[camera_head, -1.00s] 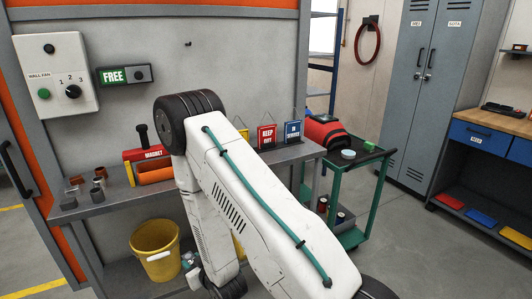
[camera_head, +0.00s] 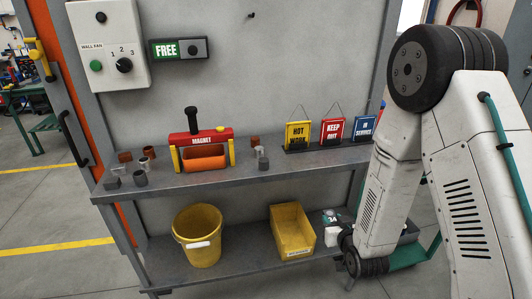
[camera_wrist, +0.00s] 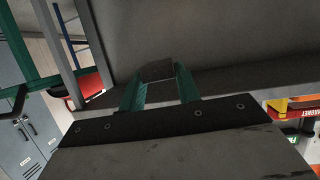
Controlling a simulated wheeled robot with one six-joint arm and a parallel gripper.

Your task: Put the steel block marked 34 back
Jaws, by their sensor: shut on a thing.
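My gripper (camera_wrist: 158,84) has two green fingers, shut on a dark grey block (camera_wrist: 156,70) in the wrist view. The face of the block seen there shows no readable mark.
Yellow, red and blue signs stand at right. A yellow bucket (camera_head: 198,240) and yellow bin (camera_head: 292,235) occupy the lower shelf. The bench top's front middle is clear.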

